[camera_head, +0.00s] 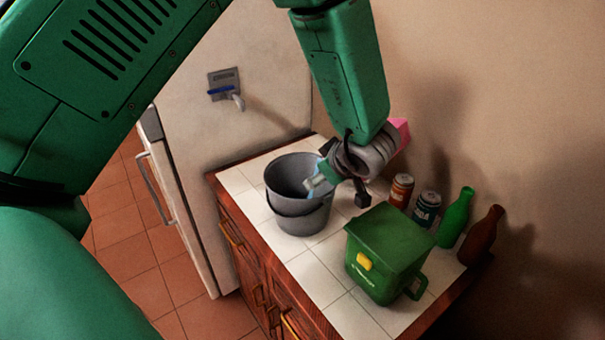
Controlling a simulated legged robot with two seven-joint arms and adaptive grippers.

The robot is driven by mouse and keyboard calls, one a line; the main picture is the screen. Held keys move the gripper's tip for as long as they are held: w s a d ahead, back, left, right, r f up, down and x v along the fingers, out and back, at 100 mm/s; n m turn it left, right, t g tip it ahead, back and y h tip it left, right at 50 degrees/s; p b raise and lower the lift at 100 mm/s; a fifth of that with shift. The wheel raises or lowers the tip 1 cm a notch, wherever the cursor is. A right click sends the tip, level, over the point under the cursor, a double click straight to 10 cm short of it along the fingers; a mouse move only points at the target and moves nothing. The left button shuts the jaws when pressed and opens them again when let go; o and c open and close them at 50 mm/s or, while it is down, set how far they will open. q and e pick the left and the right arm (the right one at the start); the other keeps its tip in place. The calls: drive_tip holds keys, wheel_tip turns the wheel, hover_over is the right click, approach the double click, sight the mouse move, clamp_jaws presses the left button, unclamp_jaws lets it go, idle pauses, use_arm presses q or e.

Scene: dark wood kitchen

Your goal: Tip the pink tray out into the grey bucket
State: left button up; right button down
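The grey bucket (298,222) stands upright on the white-tiled counter, its dark mouth open upward. A small pink patch (403,127), probably part of the pink tray, shows just behind my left wrist. The rest of it is hidden, so I cannot tell what it rests on or what it holds. My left gripper (340,174) is at the bucket's right rim, with dark finger parts on either side of it. A small pale teal piece (320,183) shows at the rim by the gripper. I cannot tell what it is or whether the gripper holds it. My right gripper is out of view.
A green lidded bin (385,255) with a yellow latch stands front right of the bucket. Bare tiles (322,274) lie in front of the bucket.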

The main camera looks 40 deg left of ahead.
use_arm(q)
drive_tip(key=shift+s+a+r+h, duration=0.15)
drive_tip(key=shift+a+r+h, duration=0.1)
drive_tip(key=shift+a+h, duration=0.5)
idle(1.0)
drive_tip(key=shift+s+a+f+n+t+h, duration=0.1)
drive_tip(key=shift+a+f+n+t+h, duration=0.3)
drive_tip(key=shift+h, duration=0.35)
idle(0.5)
